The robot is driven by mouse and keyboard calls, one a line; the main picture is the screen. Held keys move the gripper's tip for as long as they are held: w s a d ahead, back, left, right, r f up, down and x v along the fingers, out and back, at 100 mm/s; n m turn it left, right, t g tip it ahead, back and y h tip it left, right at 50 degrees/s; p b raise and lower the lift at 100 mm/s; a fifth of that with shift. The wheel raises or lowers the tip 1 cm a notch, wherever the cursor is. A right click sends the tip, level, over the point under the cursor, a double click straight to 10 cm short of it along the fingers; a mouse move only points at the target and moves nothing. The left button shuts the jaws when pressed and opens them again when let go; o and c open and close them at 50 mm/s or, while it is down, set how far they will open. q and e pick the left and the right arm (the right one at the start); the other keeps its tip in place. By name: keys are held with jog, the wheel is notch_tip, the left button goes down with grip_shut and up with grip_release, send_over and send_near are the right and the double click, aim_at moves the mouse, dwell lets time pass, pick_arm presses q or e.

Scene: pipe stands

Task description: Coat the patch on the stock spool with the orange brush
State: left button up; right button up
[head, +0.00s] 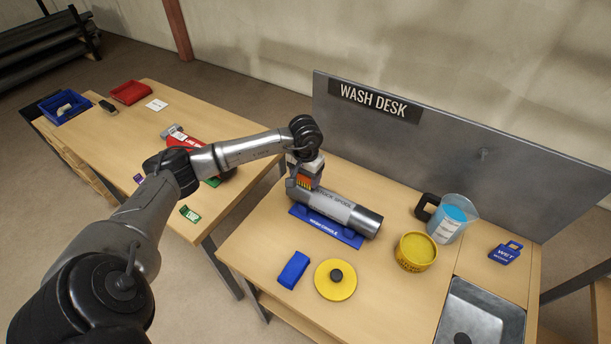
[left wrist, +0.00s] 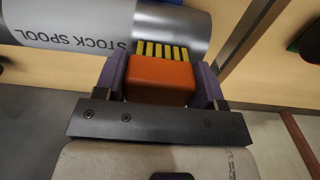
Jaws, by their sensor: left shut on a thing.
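The stock spool (head: 366,221) is a grey metal cylinder lying on a blue cradle (head: 349,238) on the wash desk. Its pale lettered sleeve (left wrist: 70,22) and darker bare end (left wrist: 185,25) show in the left wrist view. My left gripper (head: 303,180) is shut on the orange brush (left wrist: 160,80) at the spool's left end. The brush's yellow bristles (left wrist: 163,51) point at the bare metal beside the sleeve; I cannot tell if they touch it. No separate patch can be made out. My right gripper is out of view.
A blue block (head: 294,269), a yellow disc lid (head: 336,283) and a yellow tub (head: 416,252) stand in front of the spool. A blue-and-white jug (head: 447,220) stands right, near a blue wet tag (head: 506,253) and metal basin (head: 482,315). The grey backboard (head: 440,150) rises behind.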

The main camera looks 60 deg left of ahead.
pick_arm(q)
jog(key=shift+f, duration=0.3)
jog(key=shift+s+a+r+b, duration=0.1)
jog(key=shift+s+a+b, duration=0.2)
jog(key=shift+a, duration=0.25)
jog(key=shift+s+a+b, duration=0.25)
jog(key=shift+a, duration=0.25)
jog(key=shift+w+d, duration=0.3)
jog(key=shift+d, duration=0.25)
jog(key=shift+w+d, duration=0.25)
jog(key=shift+d, duration=0.25)
jog(key=shift+s+a+f+b, duration=0.1)
jog(key=shift+s+a+b, duration=0.2)
jog(key=shift+a, duration=0.25)
jog(key=shift+s+a+f+b, duration=0.1)
jog(key=shift+s+a+b, duration=0.15)
jog(key=shift+a, duration=0.25)
jog(key=shift+w+d, duration=0.15)
jog(key=shift+d, duration=0.1)
jog(key=shift+w+d+r, duration=0.1)
jog(key=shift+w+d, duration=0.25)
jog(key=shift+d, duration=0.5)
jog(key=shift+s+a, duration=0.25)
jog(key=shift+a, duration=0.3)
jog(key=shift+s+a, duration=0.25)
jog(key=shift+a, duration=0.3)
jog(key=shift+w+d, duration=0.3)
jog(key=shift+d, duration=0.25)
jog(key=shift+w+d, duration=0.3)
jog(key=shift+d, duration=0.25)
